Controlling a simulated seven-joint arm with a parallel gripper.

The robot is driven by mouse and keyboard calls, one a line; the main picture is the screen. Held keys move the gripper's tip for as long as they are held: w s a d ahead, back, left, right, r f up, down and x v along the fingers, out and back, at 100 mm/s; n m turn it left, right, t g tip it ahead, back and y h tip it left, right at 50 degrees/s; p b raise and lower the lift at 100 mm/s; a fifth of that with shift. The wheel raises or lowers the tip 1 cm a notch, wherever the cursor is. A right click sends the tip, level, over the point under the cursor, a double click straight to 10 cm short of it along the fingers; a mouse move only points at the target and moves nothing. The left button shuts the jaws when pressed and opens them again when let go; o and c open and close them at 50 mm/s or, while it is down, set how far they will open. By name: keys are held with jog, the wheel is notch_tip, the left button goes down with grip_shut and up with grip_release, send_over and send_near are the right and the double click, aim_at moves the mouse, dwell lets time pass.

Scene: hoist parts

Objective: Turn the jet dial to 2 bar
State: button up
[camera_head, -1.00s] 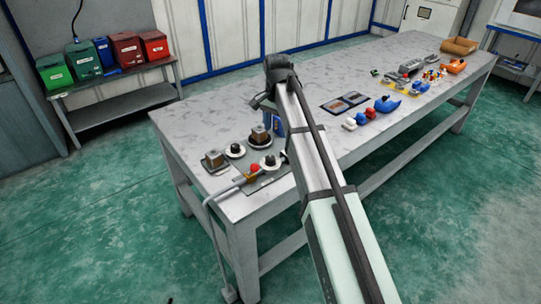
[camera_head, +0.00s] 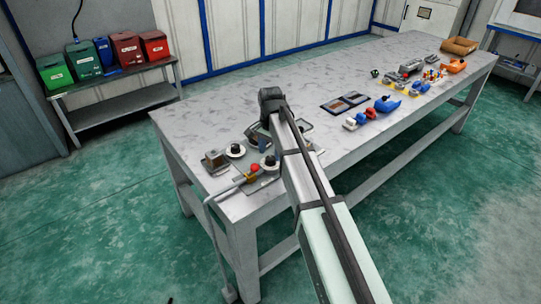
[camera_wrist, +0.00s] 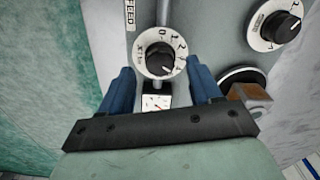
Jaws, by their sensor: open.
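In the wrist view a dial (camera_wrist: 160,55) with a white numbered face and black knob lies just ahead of my gripper (camera_wrist: 158,75). The two blue fingers are apart and empty, one on each lower side of the dial. A second similar dial (camera_wrist: 280,26) is at upper right. In the head view my gripper (camera_head: 263,145) is above the panel (camera_head: 258,184), close to the nearer dial (camera_head: 269,162); the other dial (camera_head: 235,150) is to its left. I cannot read which one is the jet dial.
A red knob (camera_head: 255,168) on a pipe sits by the near dial. Another brown block (camera_wrist: 250,95) is close to my right finger. Trays (camera_head: 346,103) and coloured parts lie farther right.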

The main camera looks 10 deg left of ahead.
jog(key=shift+f, duration=1.1)
jog(key=shift+c, duration=0.4)
jog(key=c, duration=1)
jog(key=shift+o, duration=0.2)
jog(key=shift+n, duration=0.4)
jog(key=n, duration=1.1)
